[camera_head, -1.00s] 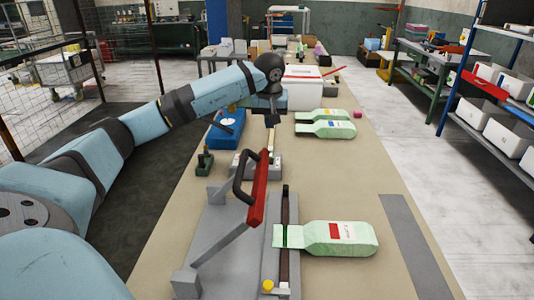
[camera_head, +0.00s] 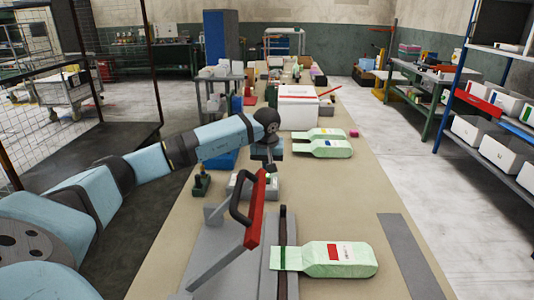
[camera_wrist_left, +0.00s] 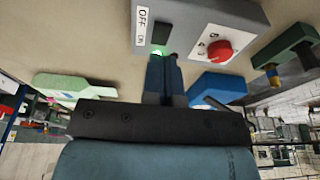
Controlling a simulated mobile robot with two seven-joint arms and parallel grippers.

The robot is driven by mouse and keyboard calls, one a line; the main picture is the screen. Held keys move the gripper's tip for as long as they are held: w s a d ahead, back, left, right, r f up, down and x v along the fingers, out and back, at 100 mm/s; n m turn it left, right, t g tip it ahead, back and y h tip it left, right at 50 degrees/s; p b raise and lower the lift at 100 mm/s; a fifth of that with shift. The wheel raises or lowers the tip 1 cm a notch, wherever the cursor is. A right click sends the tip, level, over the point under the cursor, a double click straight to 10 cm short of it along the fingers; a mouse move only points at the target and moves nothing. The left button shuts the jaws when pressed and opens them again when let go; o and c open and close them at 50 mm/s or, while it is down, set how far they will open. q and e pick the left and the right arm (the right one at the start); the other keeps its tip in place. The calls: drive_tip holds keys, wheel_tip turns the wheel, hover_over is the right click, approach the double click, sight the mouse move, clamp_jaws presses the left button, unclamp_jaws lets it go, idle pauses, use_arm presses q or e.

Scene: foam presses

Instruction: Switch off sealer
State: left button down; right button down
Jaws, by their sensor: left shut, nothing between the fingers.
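The sealer has a grey base (camera_head: 225,258), a red press arm (camera_head: 256,208) raised at a slant and a black handle (camera_head: 239,196). Its grey control box (camera_head: 240,181) also shows in the left wrist view (camera_wrist_left: 198,22), with an OFF/ON label (camera_wrist_left: 141,26), a dark switch (camera_wrist_left: 161,34) with a green glow at its lower edge, and a red knob (camera_wrist_left: 219,50). My left gripper (camera_head: 270,168) is shut and empty over the box. In the wrist view its fingertips (camera_wrist_left: 163,60) are at the lower edge of the switch; I cannot tell if they touch.
A green bag (camera_head: 335,260) with a red label lies across the sealing bar. Two more green bags (camera_head: 322,150) lie farther back, near a white box (camera_head: 298,108). A small green tool (camera_head: 201,182) stands left of the control box. The right side of the table is mostly clear.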

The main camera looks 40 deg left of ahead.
sight(267, 187)
use_arm(q)
drive_tip(key=shift+s+d+f, duration=0.1)
drive_tip(key=shift+f, duration=1)
drive_tip(key=shift+s+d+f, duration=0.1)
drive_tip(key=shift+f, duration=1)
use_arm(e)
drive_tip(key=shift+r, duration=0.1)
use_arm(q)
drive_tip(key=shift+f+b, duration=0.45)
drive_tip(key=shift+b, duration=0.2)
drive_tip(key=shift+s+t+y, duration=0.1)
drive_tip(key=shift+t+y, duration=0.3)
drive_tip(key=shift+t, duration=0.1)
drive_tip(key=shift+r+p, duration=0.6)
drive_tip(key=shift+r, duration=0.25)
use_arm(e)
drive_tip(key=shift+r, duration=0.3)
drive_tip(key=shift+f, duration=0.1)
use_arm(q)
wheel_tip(267, 187, up, 20)
drive_tip(key=p, duration=0.1)
